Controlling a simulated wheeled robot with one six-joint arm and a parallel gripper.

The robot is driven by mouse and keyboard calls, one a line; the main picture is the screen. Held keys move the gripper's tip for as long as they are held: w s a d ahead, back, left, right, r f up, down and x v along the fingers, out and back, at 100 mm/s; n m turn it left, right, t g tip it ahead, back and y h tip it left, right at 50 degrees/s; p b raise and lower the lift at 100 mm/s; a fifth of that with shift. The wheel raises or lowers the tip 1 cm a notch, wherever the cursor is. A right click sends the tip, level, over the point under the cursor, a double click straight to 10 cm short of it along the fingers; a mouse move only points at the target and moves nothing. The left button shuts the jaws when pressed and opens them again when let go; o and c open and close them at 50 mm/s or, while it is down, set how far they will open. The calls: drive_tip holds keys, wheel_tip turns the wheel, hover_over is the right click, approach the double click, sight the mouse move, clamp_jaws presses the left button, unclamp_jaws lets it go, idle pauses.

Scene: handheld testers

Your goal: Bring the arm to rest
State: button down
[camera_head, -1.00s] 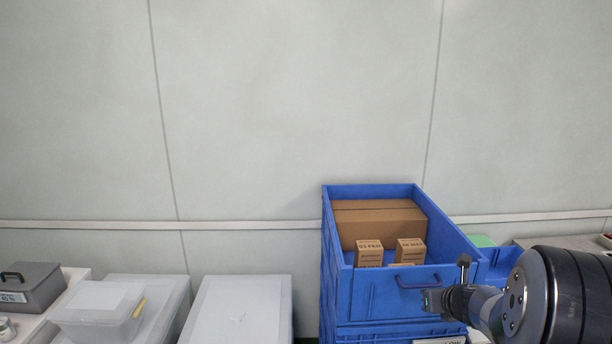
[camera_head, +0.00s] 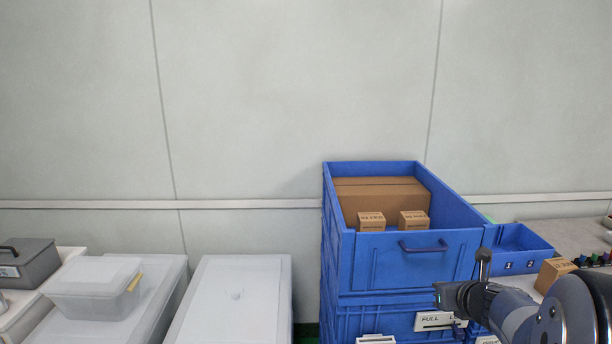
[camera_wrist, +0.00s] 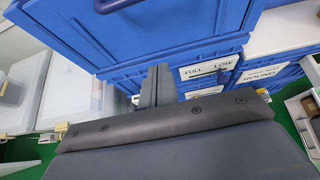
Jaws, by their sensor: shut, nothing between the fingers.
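My gripper (camera_wrist: 157,84) shows in the wrist view with its two grey fingers together and nothing between them. It is in front of the stacked blue crates and holds no object. In the head view my arm (camera_head: 510,312) reaches in from the lower right, in front of the right side of the crate stack. The fingertips are hard to make out there.
The top blue crate (camera_head: 405,268) holds a large carton (camera_head: 380,196) and small boxes (camera_head: 371,221). A small blue bin (camera_head: 520,248) and a brown box (camera_head: 553,273) are at the right. White lidded containers (camera_head: 240,300) stand left. The space above is clear.

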drive_tip(key=shift+s+f+t+b, duration=0.45)
drive_tip(key=shift+f+b, duration=0.25)
drive_tip(key=shift+b, duration=1.2)
drive_tip(key=shift+s+f+t+b, duration=0.45)
drive_tip(key=shift+f+b, duration=0.25)
drive_tip(key=shift+b, duration=1.15)
drive_tip(key=shift+s+f+t+b, duration=0.45)
drive_tip(key=shift+f+b, duration=0.25)
drive_tip(key=shift+b, duration=1.2)
drive_tip(key=shift+s+f+b, duration=0.1)
drive_tip(key=shift+b, duration=0.2)
